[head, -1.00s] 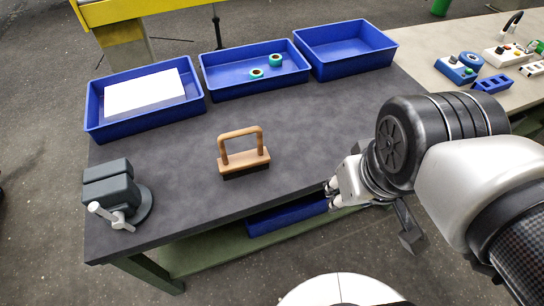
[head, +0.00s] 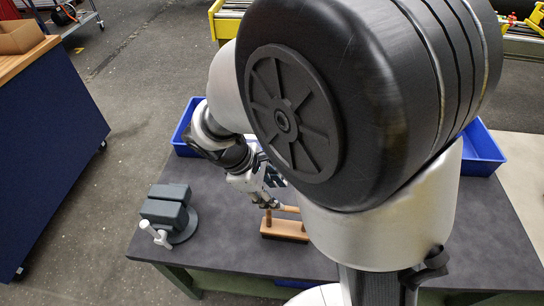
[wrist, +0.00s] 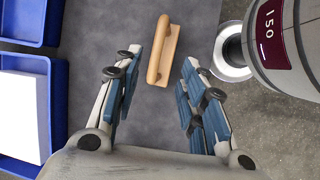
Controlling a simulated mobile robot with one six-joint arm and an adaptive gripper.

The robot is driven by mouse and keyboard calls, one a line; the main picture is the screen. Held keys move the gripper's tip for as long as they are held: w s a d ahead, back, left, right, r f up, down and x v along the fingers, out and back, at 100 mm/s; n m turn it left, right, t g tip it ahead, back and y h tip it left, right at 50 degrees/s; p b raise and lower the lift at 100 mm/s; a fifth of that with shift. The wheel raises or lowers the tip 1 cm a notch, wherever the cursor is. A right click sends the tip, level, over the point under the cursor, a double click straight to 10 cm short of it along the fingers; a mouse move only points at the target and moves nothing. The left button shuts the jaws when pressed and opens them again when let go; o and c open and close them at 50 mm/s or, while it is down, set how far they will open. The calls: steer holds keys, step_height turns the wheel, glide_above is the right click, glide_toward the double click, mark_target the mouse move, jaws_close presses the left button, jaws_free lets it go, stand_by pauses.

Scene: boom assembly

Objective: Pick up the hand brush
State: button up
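The hand brush (head: 284,229) stands on the dark worktop, with a wooden base, a wooden handle and dark bristles below. My arm hides part of its handle in the head view. In the wrist view the brush (wrist: 162,52) lies beyond the fingertips, roughly between their lines, with its handle towards the camera. My gripper (wrist: 166,75) is open, its blue-padded fingers wide apart with nothing between them. In the head view my gripper (head: 268,190) is close above the brush, on its far left side. Contact does not show.
A grey vise (head: 168,214) stands at the left of the worktop (head: 235,250). Blue trays line the back edge, one (head: 484,150) at the right and one (head: 183,128) partly hidden by my arm.

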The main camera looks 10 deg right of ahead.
mark_target(289, 208)
steer(key=b+x, duration=0.2)
steer(key=x, duration=0.6)
steer(key=b+x, duration=0.1)
steer(key=x, duration=0.1)
steer(key=b+x, duration=0.1)
steer(key=x, duration=0.2)
steer(key=shift+w, duration=0.25)
jaws_close()
stand_by(0.6)
